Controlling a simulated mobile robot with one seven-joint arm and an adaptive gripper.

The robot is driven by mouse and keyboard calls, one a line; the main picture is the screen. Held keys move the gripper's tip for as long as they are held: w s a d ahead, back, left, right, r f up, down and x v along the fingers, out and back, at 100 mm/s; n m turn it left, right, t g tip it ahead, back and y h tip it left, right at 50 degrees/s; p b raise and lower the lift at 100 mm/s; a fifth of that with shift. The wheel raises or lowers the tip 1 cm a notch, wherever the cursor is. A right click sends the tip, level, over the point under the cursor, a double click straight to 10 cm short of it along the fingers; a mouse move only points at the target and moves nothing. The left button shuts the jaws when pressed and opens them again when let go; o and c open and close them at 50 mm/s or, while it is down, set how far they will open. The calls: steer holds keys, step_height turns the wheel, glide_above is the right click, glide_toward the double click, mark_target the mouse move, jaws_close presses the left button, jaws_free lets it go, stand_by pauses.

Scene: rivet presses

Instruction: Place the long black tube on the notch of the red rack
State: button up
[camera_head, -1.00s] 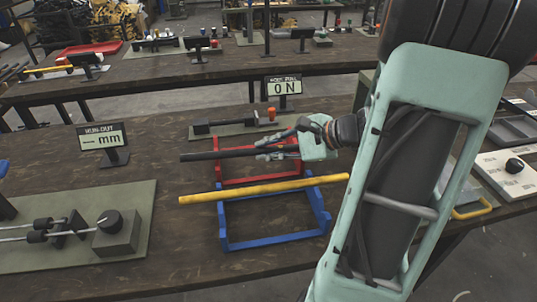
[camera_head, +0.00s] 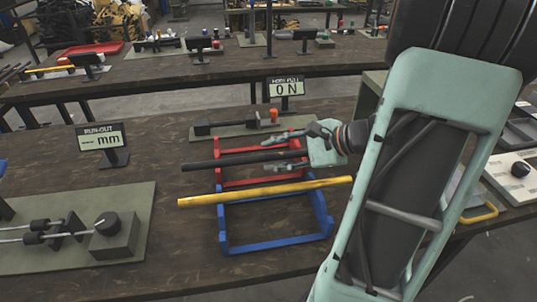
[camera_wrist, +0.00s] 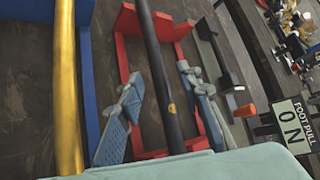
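The long black tube (camera_head: 236,159) lies across the red rack (camera_head: 228,183), its left end sticking out past the rack. In the wrist view the tube (camera_wrist: 160,68) runs over the red rack (camera_wrist: 124,57) and passes near its upper end piece. I cannot tell exactly how it is seated in the notches. My gripper (camera_head: 285,151) is open at the right part of the rack, with one finger on each side of the tube. In the wrist view both fingers of my gripper (camera_wrist: 163,108) stand apart from the tube.
A yellow tube (camera_head: 265,190) lies on a blue rack (camera_head: 277,241) in front of the red rack. Behind stand a dark device with an orange knob (camera_head: 274,115) and a small "ON" sign (camera_head: 285,87). A "mm" display (camera_head: 101,137) and a green-based fixture (camera_head: 135,210) are at left.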

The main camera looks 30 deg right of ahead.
steer(key=p+v, duration=0.1)
steer(key=v, duration=0.9)
